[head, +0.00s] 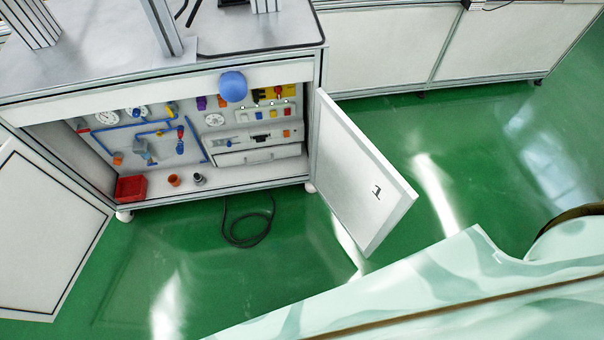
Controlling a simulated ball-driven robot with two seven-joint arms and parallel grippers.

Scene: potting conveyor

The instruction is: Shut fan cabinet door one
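Cabinet door one (360,180), a white panel marked with a black "1", stands open on the right side of the cabinet (160,88). It is swung out towards me, with its free edge over the green floor. The cabinet's left door (45,230) also stands open. Inside, gauges, blue pipes, a red box (130,188) and a white panel with a drawer (258,157) show. Neither of my grippers is in view.
A black cable (248,235) lies coiled on the floor in front of the cabinet, left of door one. A blue ball-like knob (233,86) is at the cabinet's upper front. White cabinets (390,50) stand behind. The green floor (460,165) right of the door is clear.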

